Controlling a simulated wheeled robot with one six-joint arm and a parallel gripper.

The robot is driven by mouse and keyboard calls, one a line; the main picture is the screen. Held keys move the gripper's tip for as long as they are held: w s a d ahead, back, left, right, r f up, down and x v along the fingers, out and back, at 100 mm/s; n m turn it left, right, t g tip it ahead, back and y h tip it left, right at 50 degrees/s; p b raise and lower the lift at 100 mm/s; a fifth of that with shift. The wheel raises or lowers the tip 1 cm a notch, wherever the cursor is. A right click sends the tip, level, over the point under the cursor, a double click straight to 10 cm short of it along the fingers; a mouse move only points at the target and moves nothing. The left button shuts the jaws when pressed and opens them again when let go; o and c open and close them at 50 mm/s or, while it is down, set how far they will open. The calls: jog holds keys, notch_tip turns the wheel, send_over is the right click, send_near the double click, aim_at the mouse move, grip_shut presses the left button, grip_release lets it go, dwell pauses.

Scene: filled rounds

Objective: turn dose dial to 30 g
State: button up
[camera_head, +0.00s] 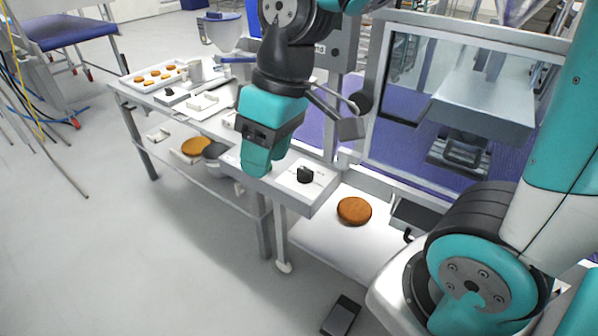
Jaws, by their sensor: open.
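The dose dial (305,175) is a small black knob on a white-faced panel (318,189) at the front edge of the machine, near the middle of the view. Its scale marks are too small to read, so I cannot tell its setting. My gripper (256,172), teal and dark grey, hangs just left of the dial, pointing down. It is open and looks apart from the knob. The gap between its fingers is mostly hidden from this angle.
A brown round (354,210) lies on the white surface right of the panel. A long table (136,110) at left bears a tray of rounds (160,76). A machine with a window (455,90) stands behind. A dark pedal (341,315) lies on the open floor.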

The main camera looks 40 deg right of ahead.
jog(key=w+d+f+m+h+b, duration=0.1)
jog(key=w+d+f, duration=0.25)
jog(key=w, duration=0.25)
jog(key=w+d+f, duration=0.2)
jog(key=w+d, duration=0.2)
jog(key=w, duration=0.1)
jog(key=m+h+b, duration=0.1)
jog(key=h, duration=0.1)
send_over(305, 170)
notch_tip(305, 170, down, 10)
jog(key=r, duration=0.1)
jog(key=shift+g, duration=0.3)
notch_tip(305, 170, down, 12)
jog(key=p, duration=0.2)
jog(key=shift+f+p, duration=0.15)
jog(key=shift+p, duration=0.2)
grip_shut()
